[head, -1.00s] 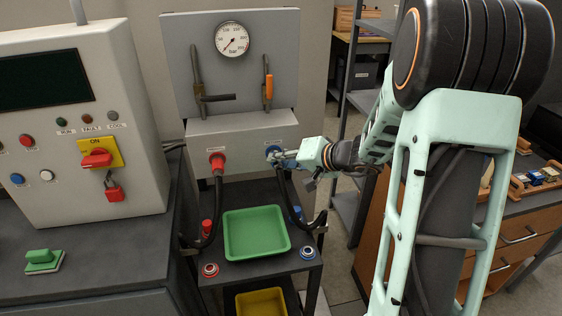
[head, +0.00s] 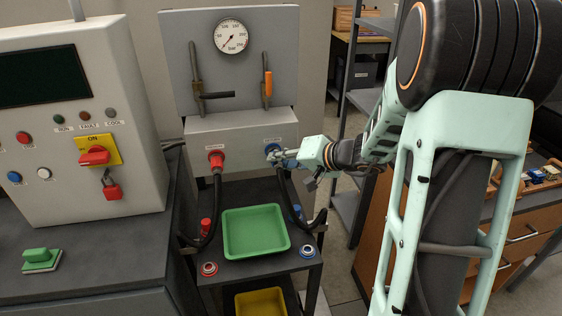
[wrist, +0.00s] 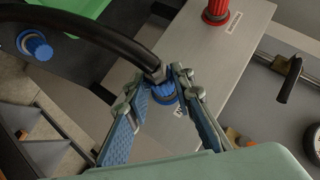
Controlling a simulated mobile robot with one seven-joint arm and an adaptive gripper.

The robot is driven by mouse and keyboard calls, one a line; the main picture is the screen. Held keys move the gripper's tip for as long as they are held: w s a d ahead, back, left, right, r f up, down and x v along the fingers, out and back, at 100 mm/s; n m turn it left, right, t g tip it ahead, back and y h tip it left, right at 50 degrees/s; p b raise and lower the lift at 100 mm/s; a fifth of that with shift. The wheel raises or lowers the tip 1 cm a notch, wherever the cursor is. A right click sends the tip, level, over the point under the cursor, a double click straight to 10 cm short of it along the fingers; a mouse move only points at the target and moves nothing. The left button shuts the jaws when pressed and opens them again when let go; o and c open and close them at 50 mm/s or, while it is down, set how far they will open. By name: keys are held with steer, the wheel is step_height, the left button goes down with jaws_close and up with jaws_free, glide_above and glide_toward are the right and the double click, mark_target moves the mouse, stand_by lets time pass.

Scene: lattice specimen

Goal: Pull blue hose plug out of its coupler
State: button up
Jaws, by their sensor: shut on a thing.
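The blue hose plug (wrist: 164,94) is at the front of the grey panel box, on the right, with a black hose (wrist: 110,33) leading away from it. In the head view the blue plug and coupler (head: 272,149) are partly covered by my gripper (head: 284,155). In the wrist view my gripper (wrist: 162,85) has its two fingers on either side of the blue plug, shut on it. The plug appears still at its coupler; the exact seam between them is too small to tell.
A red hose plug (head: 216,160) sits on the same box (head: 240,135) to the left. Below are a green tray (head: 255,232), a blue ring cap (head: 307,251) and a red one (head: 209,269). A gauge (head: 231,37) and two valve handles are above. The control cabinet (head: 75,185) stands left.

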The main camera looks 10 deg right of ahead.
steer(key=shift+s+b, duration=0.25)
steer(key=shift+b, duration=0.05)
steer(key=shift+s+b, duration=1.35)
steer(key=shift+s, duration=0.8)
steer(key=shift+a, duration=0.1)
